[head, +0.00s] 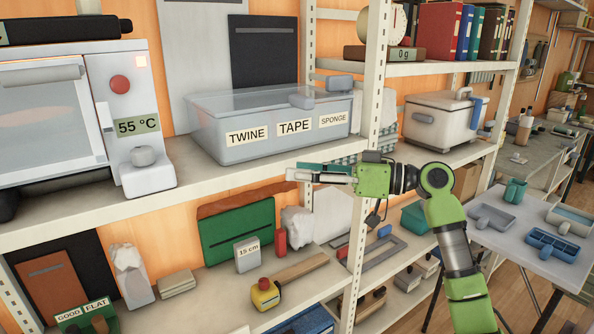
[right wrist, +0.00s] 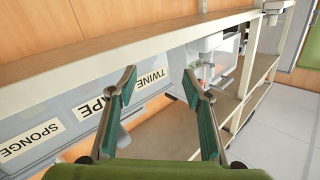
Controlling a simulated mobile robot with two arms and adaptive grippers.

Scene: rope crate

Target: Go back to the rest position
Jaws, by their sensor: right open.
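My right gripper (head: 292,173) is in front of the upper shelf, just below the front of a translucent crate. Its arm comes in from the lower right. In the right wrist view its two fingers (right wrist: 160,74) are spread apart, with nothing between them. The crate (head: 220,139) stands on the upper shelf with labels TWINE, TAPE and SPONGE on its front. Its labelled front (right wrist: 72,110) also shows in the right wrist view, left of and behind the fingers. My left gripper is not in view.
A white oven-like device (head: 146,155) reading 55 °C stands left of the crate. A white shelf post (head: 376,80) rises behind my right arm. A lidded white box (head: 425,118) is right of it. Below are a green case (head: 225,238) and a yellow-headed tool (head: 265,294). A grey table (head: 530,256) stands at right.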

